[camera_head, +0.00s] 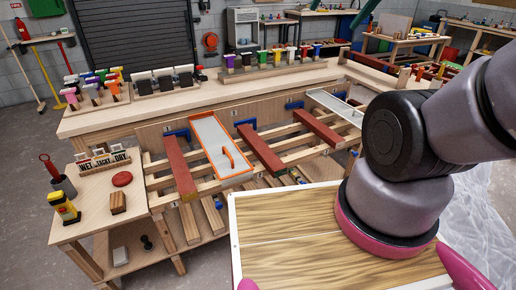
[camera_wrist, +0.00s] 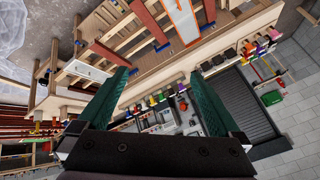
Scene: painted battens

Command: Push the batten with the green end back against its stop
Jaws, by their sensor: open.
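Three red-brown battens lie across the slatted wooden rack: a left one (camera_head: 180,165), a middle one (camera_head: 260,149) and a right one (camera_head: 318,127). The near end of the middle batten looks greenish, but it is too small to be sure. Blue stops stand at the rack's back, one by the middle batten's far end (camera_head: 246,123); I cannot tell whether they touch. In the wrist view, my gripper (camera_wrist: 160,72) is open and empty, its two dark green fingers wide apart, with the rack beyond them. In the head view it is hidden.
A white panel with an orange edge and handle (camera_head: 208,134) lies between the left and middle battens. Another white panel (camera_head: 335,106) lies right of the right batten. A side table (camera_head: 92,207) with small items stands at left. Brushes stand along the bench behind.

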